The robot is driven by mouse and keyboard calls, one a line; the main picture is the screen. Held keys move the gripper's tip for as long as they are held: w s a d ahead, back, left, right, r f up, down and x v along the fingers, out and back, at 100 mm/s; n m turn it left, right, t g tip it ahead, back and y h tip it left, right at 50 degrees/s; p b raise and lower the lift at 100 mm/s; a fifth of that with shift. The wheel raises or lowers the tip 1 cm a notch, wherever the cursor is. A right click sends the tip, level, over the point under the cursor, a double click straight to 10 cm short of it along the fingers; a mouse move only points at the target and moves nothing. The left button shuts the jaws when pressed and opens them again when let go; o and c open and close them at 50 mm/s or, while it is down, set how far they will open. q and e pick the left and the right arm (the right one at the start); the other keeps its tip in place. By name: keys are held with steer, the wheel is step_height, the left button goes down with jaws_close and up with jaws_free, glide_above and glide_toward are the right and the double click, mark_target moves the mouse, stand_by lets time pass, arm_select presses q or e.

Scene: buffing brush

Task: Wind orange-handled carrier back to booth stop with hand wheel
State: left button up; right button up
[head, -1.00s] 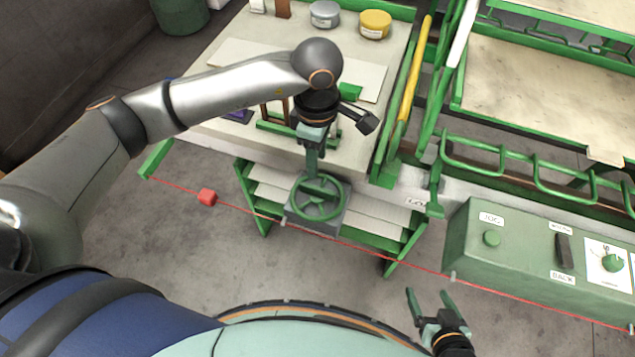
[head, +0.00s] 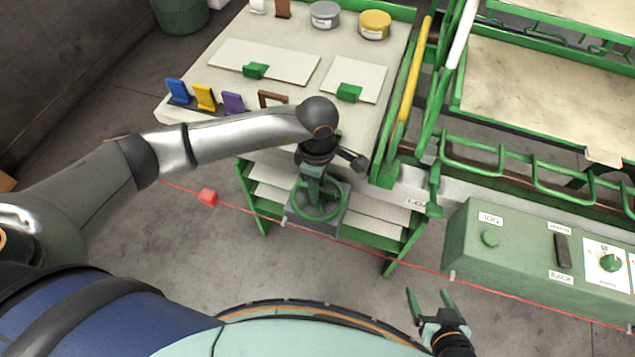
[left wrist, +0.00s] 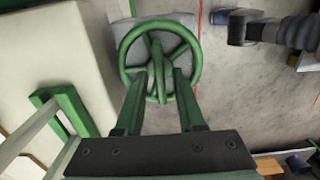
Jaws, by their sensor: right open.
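The green hand wheel (head: 322,212) sits on a grey mount at the front of the bench; in the left wrist view the wheel (left wrist: 198,58) shows its rim, spokes and hub. My left gripper (head: 314,184) is over the wheel and hides part of it. In the left wrist view its two fingers (left wrist: 160,88) are apart, with part of the wheel's middle between them; contact cannot be told. My right gripper (head: 432,300) is open and empty at the lower right, away from the wheel. I cannot make out an orange-handled carrier.
A green control box (head: 510,240) stands right. The bench top (head: 215,130) holds coloured stands, panels and two tins. A yellow bar (head: 414,80) runs along its right side.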

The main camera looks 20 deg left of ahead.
arm_select(q)
jaws_close()
steer(key=shift+n, duration=0.3)
stand_by(0.3)
